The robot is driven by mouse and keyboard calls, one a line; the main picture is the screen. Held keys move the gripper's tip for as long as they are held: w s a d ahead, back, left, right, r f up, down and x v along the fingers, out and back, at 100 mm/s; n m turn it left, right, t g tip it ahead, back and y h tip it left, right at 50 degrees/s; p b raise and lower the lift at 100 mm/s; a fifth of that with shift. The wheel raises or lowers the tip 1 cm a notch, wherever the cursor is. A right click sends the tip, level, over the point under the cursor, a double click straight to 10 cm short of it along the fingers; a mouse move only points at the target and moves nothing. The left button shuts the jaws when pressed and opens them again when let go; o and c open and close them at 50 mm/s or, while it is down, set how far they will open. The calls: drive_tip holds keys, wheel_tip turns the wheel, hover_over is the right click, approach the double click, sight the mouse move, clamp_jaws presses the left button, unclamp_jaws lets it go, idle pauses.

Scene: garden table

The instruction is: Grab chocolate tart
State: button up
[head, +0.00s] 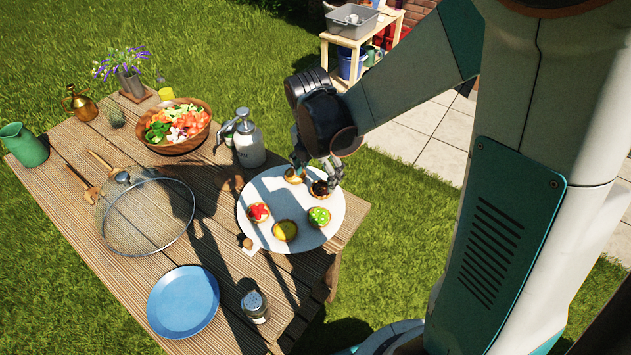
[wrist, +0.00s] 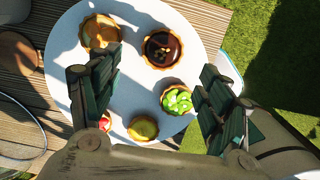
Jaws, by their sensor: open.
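The chocolate tart (head: 319,188) is a small round pastry with a dark brown top. It sits on the white round plate (head: 262,227), near the plate's edge under my gripper. In the wrist view the chocolate tart (wrist: 162,47) lies ahead of and between the fingers, with small pale bits on top. My gripper (head: 314,177) is over the far right part of the plate. In the wrist view its two fingers (wrist: 152,93) are spread wide with nothing held between them.
Beside the chocolate tart are an orange-topped tart (wrist: 99,33), a green tart (head: 319,216), a yellow tart (head: 285,230) and a red tart (head: 258,212). A metal pump bottle (head: 248,145) stands left of the plate. A mesh dome (head: 147,215) and blue plate (head: 183,301) lie further left.

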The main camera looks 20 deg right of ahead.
sight(321, 187)
drive_tip(key=f+b, duration=0.1)
drive_tip(key=f, duration=0.1)
drive_tip(key=d+f+b, duration=0.1)
drive_tip(key=f, duration=0.1)
drive_tip(key=f+b, duration=0.1)
drive_tip(key=f, duration=0.1)
drive_tip(key=shift+w+d+f, duration=0.15)
drive_tip(key=shift+w+f, duration=0.05)
drive_tip(key=shift+w, duration=0.15)
drive_tip(key=shift+r, duration=0.1)
drive_tip(key=c, duration=1.1)
